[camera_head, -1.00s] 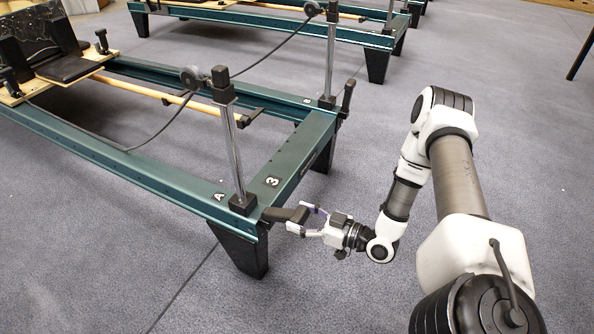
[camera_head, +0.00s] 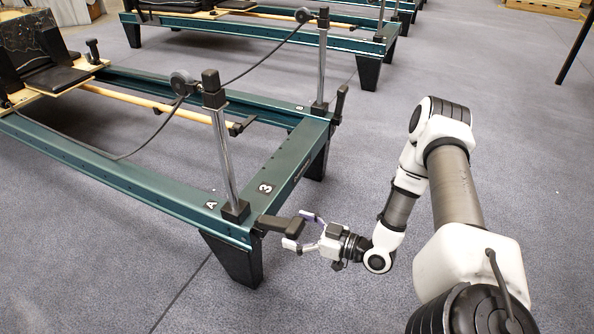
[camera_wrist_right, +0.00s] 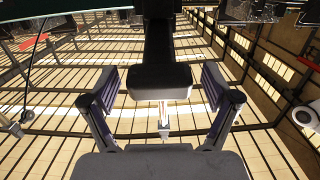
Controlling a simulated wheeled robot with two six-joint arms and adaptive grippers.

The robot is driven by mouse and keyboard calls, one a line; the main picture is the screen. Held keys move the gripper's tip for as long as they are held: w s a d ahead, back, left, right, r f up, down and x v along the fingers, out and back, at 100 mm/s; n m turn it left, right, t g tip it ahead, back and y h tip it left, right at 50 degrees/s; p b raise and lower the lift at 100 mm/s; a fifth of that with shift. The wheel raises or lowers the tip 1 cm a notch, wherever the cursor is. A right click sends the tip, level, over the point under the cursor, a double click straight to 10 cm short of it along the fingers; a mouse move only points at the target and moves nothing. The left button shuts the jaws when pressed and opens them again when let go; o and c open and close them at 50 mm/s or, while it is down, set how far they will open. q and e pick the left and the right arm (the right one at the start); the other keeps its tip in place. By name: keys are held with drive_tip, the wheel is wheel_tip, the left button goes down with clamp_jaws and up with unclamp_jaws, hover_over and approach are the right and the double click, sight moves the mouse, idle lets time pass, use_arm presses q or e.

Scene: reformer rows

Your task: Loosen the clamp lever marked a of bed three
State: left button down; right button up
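The clamp lever marked A (camera_head: 280,225) is a black handle at the near corner of bed three, below the upright post. It points out from the frame towards my right gripper. The label A (camera_head: 211,205) and the label 3 (camera_head: 265,188) sit on the green frame (camera_head: 290,165). My right gripper (camera_head: 299,230) is open, with its fingers on either side of the lever's outer end. In the right wrist view the lever (camera_wrist_right: 160,75) stands between the two spread fingers (camera_wrist_right: 160,95), with a visible gap on each side. My left gripper is not in view.
A chrome post (camera_head: 222,150) with a black cap rises by the lever. A second black lever (camera_head: 340,103) stands upright at the far corner. Other beds (camera_head: 270,37) stand behind. The grey floor right of the bed is clear apart from my arm.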

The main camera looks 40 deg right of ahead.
sight(273, 222)
drive_tip(key=shift+r, duration=0.1)
